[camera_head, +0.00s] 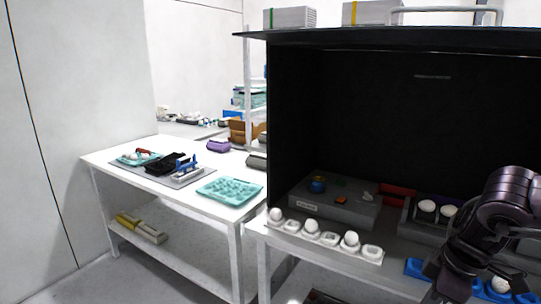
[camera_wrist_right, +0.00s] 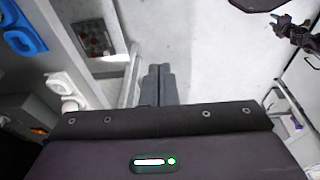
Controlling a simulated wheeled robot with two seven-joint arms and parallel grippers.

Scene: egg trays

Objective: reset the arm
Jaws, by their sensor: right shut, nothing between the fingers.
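My right arm (camera_head: 500,205) comes in at the right of the head view, its gripper low in front of the shelf edge. In the right wrist view my right gripper (camera_wrist_right: 160,70) is shut and empty, over the pale floor. A white egg tray (camera_head: 373,252) with several white eggs lies along the shelf's front edge, left of the gripper. A blue tray (camera_head: 417,267) lies partly behind the arm; a white egg (camera_head: 500,284) shows near it. A dark jointed part at the upper right of the wrist view looks like my left gripper (camera_wrist_right: 290,32); its jaws are too small to read.
A grey box (camera_head: 335,208) and a dark tray holding white round items stand inside the black-walled shelf. A white table (camera_head: 218,216) at left carries a teal tray (camera_head: 230,190) and several tools. Open floor (camera_wrist_right: 190,40) lies below the right gripper.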

